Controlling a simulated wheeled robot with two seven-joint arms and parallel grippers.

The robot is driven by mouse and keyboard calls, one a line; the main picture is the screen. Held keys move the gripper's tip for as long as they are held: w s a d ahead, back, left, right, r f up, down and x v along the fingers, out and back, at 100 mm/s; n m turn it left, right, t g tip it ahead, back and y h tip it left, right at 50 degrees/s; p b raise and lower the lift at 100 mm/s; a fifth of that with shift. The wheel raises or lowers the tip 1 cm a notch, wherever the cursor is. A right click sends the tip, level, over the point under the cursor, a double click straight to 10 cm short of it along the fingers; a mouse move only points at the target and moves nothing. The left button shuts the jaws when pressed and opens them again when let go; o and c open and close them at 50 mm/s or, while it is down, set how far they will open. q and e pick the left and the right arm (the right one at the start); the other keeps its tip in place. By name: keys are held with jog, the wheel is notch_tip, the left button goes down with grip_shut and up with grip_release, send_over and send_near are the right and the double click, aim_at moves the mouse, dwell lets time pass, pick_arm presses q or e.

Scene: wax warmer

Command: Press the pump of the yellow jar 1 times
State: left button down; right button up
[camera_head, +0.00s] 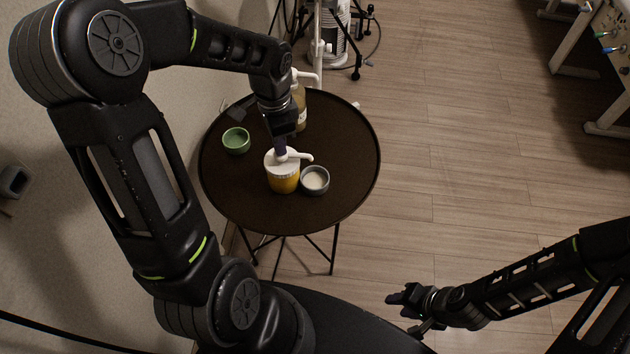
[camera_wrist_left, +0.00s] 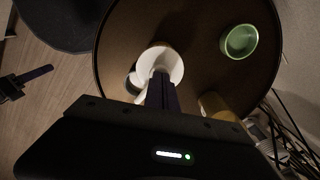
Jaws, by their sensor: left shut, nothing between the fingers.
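The yellow jar (camera_head: 284,183) stands upright on the round dark table (camera_head: 240,205). It has a white lid and a white pump (camera_head: 297,155) whose spout points right in the head view. My left gripper (camera_head: 280,148) is shut and empty, pointing down with its fingertips at the top of the pump. Whether they touch it I cannot tell. In the left wrist view the white lid (camera_wrist_left: 172,58) shows around the fingertips (camera_wrist_left: 162,78). My right gripper (camera_head: 390,299) is low at the front, away from the table; its finger gap is not clear.
A green bowl (camera_head: 236,141) stands left of the jar, and a grey bowl with white contents (camera_head: 315,180) close on its right. A taller pump bottle (camera_head: 299,108) stands behind, partly hidden by my left gripper. The table's right side is clear.

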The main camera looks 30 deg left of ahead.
pick_arm(q)
jog(key=shift+f, duration=0.4)
jog(key=shift+r+p, duration=1.05)
jog(key=shift+r, duration=0.45)
jog(key=shift+r, duration=0.1)
notch_tip(320, 180, up, 6)
jog(key=p, duration=0.4)
jog(key=shift+p, duration=0.4)
